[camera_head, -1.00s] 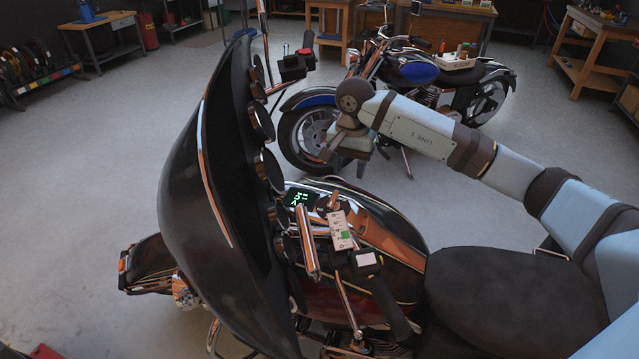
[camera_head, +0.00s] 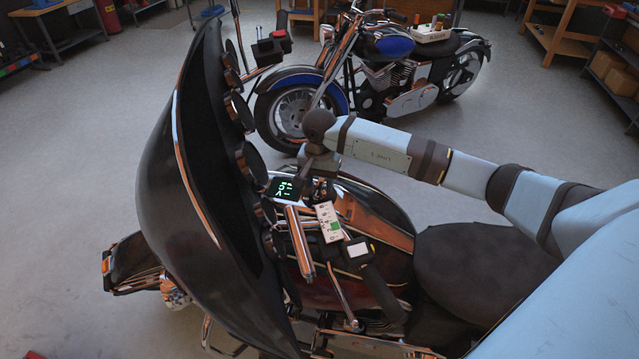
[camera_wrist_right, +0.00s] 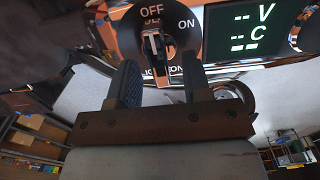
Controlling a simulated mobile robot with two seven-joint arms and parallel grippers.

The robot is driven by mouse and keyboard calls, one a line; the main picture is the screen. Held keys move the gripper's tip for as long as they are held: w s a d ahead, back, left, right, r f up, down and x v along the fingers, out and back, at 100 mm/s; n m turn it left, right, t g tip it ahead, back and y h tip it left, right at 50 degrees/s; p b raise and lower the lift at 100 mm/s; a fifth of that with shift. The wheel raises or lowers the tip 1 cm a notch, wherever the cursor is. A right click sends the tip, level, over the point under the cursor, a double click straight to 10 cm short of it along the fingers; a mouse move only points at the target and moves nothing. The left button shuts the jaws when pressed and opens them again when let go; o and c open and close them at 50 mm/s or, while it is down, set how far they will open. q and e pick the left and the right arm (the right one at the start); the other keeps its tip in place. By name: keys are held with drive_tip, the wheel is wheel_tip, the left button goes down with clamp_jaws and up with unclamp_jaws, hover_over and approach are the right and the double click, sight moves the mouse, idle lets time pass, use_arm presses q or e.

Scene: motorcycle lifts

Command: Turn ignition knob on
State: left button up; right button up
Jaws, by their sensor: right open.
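The ignition knob (camera_wrist_right: 154,43) shows at the top of the right wrist view, on a dark round plate marked OFF above it and ON to its right. Its grip stands upright in the picture, in line with OFF. My right gripper (camera_wrist_right: 157,68) is open and empty, with one dark finger to each side and the fingertips close below the knob. Whether they touch it I cannot tell. In the head view my right gripper (camera_head: 309,186) is over the black motorcycle's dash, and the knob is hidden there. My left gripper is not in view.
A lit display (camera_wrist_right: 250,32) sits right of the knob; it also shows in the head view (camera_head: 282,187). The black fairing (camera_head: 190,190), a chrome handlebar tube (camera_head: 299,243) and a white-and-green tag (camera_head: 328,222) crowd the dash. A blue motorcycle (camera_head: 395,46) stands behind.

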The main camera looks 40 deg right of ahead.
drive_tip(key=shift+f, duration=0.85)
drive_tip(key=shift+c, duration=0.4)
clamp_jaws()
